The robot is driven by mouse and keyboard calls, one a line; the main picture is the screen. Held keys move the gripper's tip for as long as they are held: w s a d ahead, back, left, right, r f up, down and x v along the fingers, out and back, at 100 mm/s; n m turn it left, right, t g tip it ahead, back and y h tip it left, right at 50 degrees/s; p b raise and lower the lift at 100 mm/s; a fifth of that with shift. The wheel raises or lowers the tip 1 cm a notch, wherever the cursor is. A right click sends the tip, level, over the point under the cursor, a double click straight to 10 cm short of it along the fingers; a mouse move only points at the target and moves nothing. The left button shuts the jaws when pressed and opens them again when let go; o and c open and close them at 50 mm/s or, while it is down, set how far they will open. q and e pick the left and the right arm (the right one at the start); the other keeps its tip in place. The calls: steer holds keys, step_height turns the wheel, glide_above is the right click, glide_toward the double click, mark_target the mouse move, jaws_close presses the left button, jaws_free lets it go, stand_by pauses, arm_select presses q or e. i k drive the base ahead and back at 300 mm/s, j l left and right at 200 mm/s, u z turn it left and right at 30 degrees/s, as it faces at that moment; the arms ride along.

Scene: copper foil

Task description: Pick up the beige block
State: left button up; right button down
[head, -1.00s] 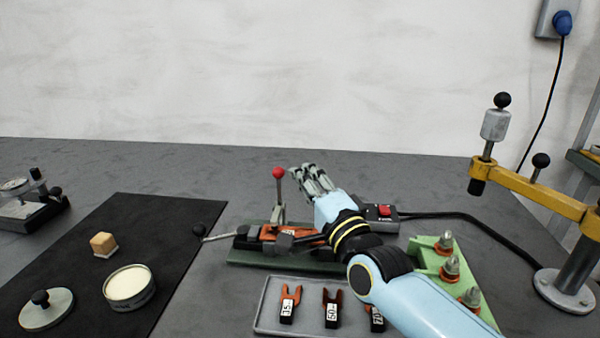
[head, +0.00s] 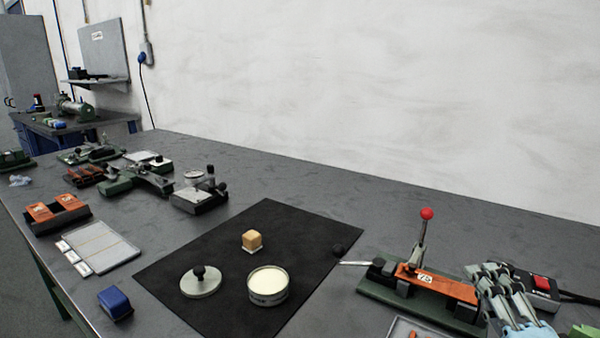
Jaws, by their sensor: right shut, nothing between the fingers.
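My right gripper (head: 484,273) is at the lower right, beside the orange and green clamp fixture (head: 432,290), far to the right of the block. Its grey fingers are shut with nothing between them. My left gripper is not in view.
On the mat, a round tin of cream (head: 268,285) and its knobbed lid (head: 200,281) stand just in front of the block. A red-knobbed lever (head: 426,214) rises at the right. A blue block (head: 115,303) and grey tray (head: 98,247) lie left.

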mark_target(252, 239)
steer(key=k+j, duration=1.15)
steer(key=k, duration=0.05)
